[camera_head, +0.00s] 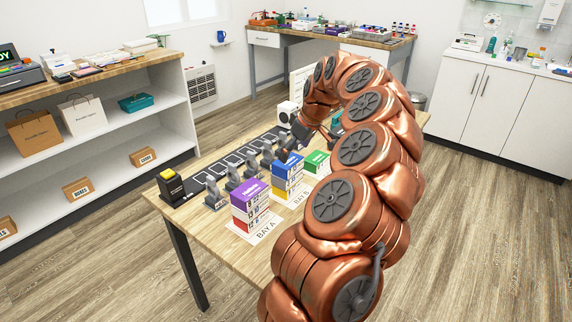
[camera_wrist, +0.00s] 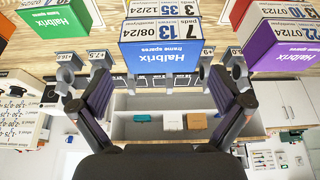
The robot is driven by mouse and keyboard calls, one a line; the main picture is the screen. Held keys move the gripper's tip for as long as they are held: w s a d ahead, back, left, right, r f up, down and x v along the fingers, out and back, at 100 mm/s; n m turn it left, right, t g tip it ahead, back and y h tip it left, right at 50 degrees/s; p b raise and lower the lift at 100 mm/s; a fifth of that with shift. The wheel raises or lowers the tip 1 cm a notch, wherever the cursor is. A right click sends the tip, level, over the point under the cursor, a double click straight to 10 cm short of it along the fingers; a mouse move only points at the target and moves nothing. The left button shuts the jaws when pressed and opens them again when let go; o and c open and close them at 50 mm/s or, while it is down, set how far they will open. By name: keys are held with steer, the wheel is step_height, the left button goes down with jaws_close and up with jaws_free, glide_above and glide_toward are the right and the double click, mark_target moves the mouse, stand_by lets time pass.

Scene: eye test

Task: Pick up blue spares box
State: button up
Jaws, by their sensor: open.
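The blue spares box (camera_head: 289,160) sits on top of a yellow-marked box (camera_head: 290,187) in the middle stack on the wooden table. In the wrist view the blue box (camera_wrist: 160,52) shows its blue band and white label, centred ahead of my fingers. My gripper (camera_wrist: 160,78) is open, one finger on each side of the box's width in the picture, with nothing held. Whether the fingers touch the box cannot be told. In the head view my gripper (camera_head: 293,140) is close above and behind the blue box, partly hidden by my arm.
A purple box (camera_head: 250,190) on a red one stands left of the stack, and a green box (camera_head: 316,160) stands right. Grey numbered holders (camera_head: 233,178) line the table behind. A black box with a yellow top (camera_head: 171,186) stands at the left corner. Shelves (camera_head: 110,130) are beyond.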

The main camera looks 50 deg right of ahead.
mark_target(289, 160)
steer(key=x, duration=0.5)
steer(key=shift+a+p, duration=0.15)
steer(key=shift+p, duration=0.25)
steer(key=c, duration=0.9)
